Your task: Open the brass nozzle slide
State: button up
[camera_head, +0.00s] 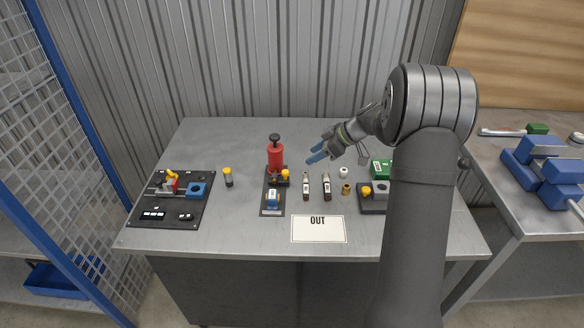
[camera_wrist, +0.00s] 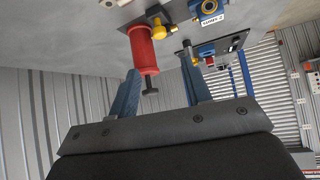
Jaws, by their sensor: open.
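A red pump bottle (camera_head: 276,156) with a black top stands on a dark base plate (camera_head: 271,208) in the middle of the table. A yellow, brass-like fitting (camera_head: 285,175) sits low at its right side; I cannot tell for certain whether it is the nozzle slide or how it is set. In the wrist view the red bottle (camera_wrist: 143,48) lies, as pictured, between my two blue fingers, with the yellow fitting (camera_wrist: 158,30) beside it. My gripper (camera_head: 317,150) is open and empty, above the table and to the right of the bottle, apart from it. It also shows in the wrist view (camera_wrist: 160,66).
A dark panel (camera_head: 160,216) with a blue block lies at the left, and a yellow-capped vial (camera_head: 228,178) beside it. Two small bottles (camera_head: 316,188) and a small brass piece (camera_head: 346,188) stand right of the bottle. An OUT card (camera_head: 318,235) lies in front. The back left is clear.

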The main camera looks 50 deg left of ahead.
aim_at(285, 171)
jog(key=x, duration=1.2)
jog(key=shift+s+a+f, duration=0.1)
jog(key=shift+s+f, duration=0.05)
jog(key=shift+f, duration=0.05)
grip_shut()
